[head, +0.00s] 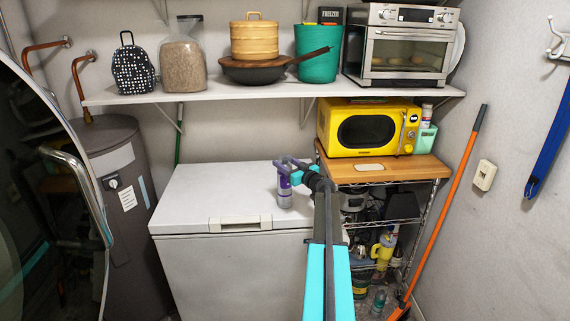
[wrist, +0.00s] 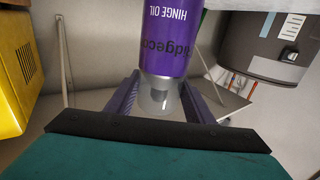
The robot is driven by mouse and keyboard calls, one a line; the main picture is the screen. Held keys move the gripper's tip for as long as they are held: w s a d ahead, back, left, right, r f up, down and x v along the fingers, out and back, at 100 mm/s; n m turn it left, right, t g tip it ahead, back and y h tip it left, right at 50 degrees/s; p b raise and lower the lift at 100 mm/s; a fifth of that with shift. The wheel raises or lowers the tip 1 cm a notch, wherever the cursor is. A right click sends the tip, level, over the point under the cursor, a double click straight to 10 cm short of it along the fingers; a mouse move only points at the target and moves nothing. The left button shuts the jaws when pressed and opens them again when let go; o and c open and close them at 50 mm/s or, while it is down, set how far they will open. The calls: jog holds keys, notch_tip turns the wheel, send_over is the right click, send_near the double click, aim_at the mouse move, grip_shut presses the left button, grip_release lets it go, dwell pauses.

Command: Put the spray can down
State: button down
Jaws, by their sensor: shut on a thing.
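The spray can (head: 284,188) is purple with a pale lower end and stands about upright in the head view, over the white lid of the chest freezer (head: 222,190). I cannot tell whether its bottom touches the lid. My gripper (head: 287,165) is shut on its top end. In the wrist view the can (wrist: 178,38) shows upside down, with "HINGE OIL" on its label. Its clear cap (wrist: 160,97) lies between the two fingers of my gripper (wrist: 160,102). The lid under the can is partly hidden by the can and my arm.
A yellow microwave (head: 367,127) stands on a wooden-topped wire rack (head: 425,166) right of the freezer. A grey water heater (head: 118,190) stands left. The freezer lid's left part is clear.

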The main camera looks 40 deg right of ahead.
jog(key=c, duration=0.8)
grip_release()
jog(key=shift+f, duration=0.1)
jog(key=shift+c, duration=0.2)
jog(key=shift+s, duration=0.1)
jog(key=s+a+b, duration=0.1)
jog(key=s+b, duration=0.2)
jog(key=s, duration=0.8)
jog(key=shift+s+a, duration=0.35)
jog(key=shift+s, duration=0.05)
